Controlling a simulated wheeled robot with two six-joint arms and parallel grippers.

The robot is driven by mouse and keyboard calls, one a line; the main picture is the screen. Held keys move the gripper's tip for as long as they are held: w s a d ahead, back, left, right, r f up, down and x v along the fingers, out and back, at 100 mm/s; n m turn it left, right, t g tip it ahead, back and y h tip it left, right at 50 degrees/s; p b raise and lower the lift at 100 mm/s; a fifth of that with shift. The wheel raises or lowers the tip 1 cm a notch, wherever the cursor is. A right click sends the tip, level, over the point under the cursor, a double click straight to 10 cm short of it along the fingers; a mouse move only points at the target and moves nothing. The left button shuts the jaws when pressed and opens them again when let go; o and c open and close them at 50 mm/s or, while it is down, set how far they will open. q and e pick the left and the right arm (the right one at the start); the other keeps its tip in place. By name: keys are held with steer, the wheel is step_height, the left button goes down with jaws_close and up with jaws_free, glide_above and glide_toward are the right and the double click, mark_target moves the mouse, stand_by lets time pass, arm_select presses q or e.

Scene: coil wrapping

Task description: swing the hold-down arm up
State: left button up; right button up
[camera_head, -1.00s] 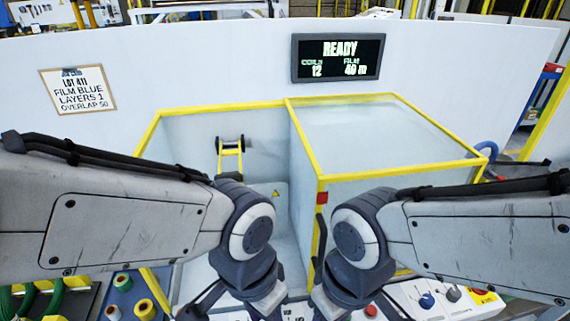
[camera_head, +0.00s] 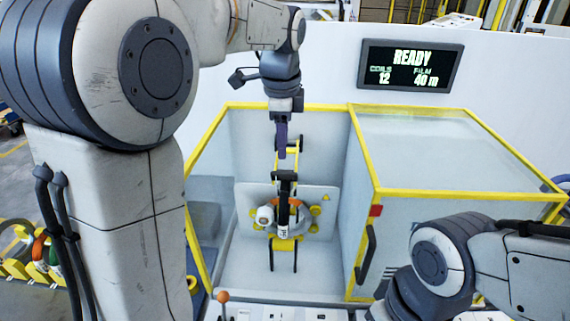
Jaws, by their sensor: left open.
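My left gripper (camera_head: 281,150) points down inside the open bay of the wrapping machine, in front of its back wall. Its narrow dark fingers overlap the top of a yellow and black upright piece (camera_head: 293,160), which appears to be the hold-down arm. I cannot tell whether they touch. The left gripper is open, with nothing clearly held. Below it, a dark bar with a pale end hangs over a ring with yellow rollers (camera_head: 314,211). My right arm is at the lower right; its gripper is out of the picture.
A yellow-framed clear enclosure (camera_head: 440,150) with a dark handle (camera_head: 366,255) stands right of the bay. A display (camera_head: 410,65) above reads READY, 12 coils. An orange-knobbed lever (camera_head: 223,297) stands at the bay's front edge. Coloured coils (camera_head: 40,245) lie at the far left.

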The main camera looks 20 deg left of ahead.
mark_target(284, 172)
arm_select(q)
steer(key=x, duration=0.7)
steer(key=shift+w+f+p, duration=0.1)
steer(key=shift+f+p, duration=0.2)
steer(key=shift+f, duration=0.05)
jaws_close()
stand_by(1.0)
